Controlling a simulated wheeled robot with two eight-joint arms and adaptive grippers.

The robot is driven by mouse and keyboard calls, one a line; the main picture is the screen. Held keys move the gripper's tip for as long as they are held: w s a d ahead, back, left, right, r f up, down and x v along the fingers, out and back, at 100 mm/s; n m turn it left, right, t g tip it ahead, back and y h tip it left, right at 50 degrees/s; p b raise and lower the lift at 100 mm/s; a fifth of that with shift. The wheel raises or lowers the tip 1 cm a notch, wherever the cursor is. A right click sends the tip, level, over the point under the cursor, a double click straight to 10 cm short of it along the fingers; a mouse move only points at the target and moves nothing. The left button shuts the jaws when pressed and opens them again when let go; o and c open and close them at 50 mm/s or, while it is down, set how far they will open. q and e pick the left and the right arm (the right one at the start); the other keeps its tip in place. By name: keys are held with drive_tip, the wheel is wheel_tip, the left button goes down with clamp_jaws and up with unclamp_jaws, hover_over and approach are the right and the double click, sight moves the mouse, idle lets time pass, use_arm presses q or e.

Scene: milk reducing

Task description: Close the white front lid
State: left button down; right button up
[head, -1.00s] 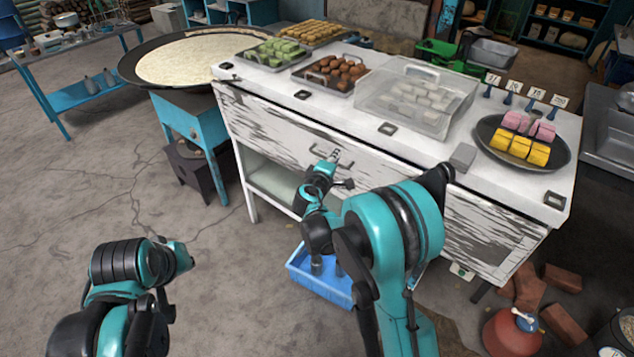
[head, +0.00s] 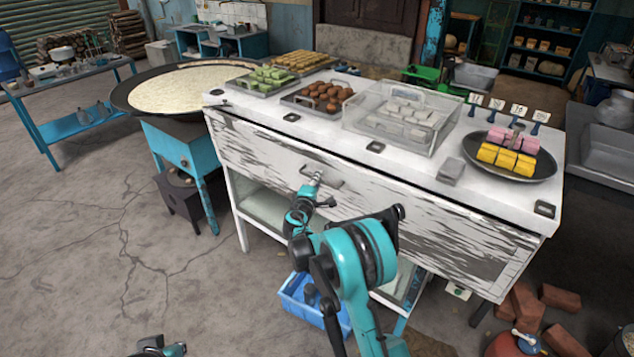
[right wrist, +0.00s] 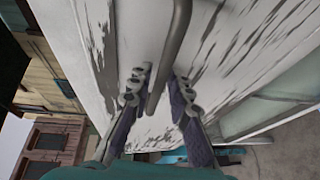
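The white front lid (head: 390,215) is a worn, black-streaked panel along the front of the stall, with a metal handle (head: 330,182) near its upper middle. How far it tilts outward is hard to tell. My right gripper (head: 317,182) is at the handle. In the right wrist view, its two fingers (right wrist: 158,92) stand apart on either side of the handle bar (right wrist: 166,60), with gaps visible, so it is open around the bar.
The stall top (head: 300,125) holds food trays, a clear covered box (head: 400,112) and a dark plate (head: 552,172) of cakes. A blue crate (head: 300,300) stands on the floor below my right arm. Bricks (head: 525,305) lie at lower right. Floor at left is open.

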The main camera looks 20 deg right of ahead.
clamp_jaws()
drive_tip(key=shift+w+d+r, duration=0.2)
drive_tip(key=shift+w+d, duration=0.15)
drive_tip(key=shift+d, duration=0.15)
drive_tip(key=shift+w+d+r, duration=0.15)
drive_tip(key=shift+w+d, duration=0.2)
drive_tip(key=shift+d, duration=0.15)
unclamp_jaws()
drive_tip(key=v, duration=1.2)
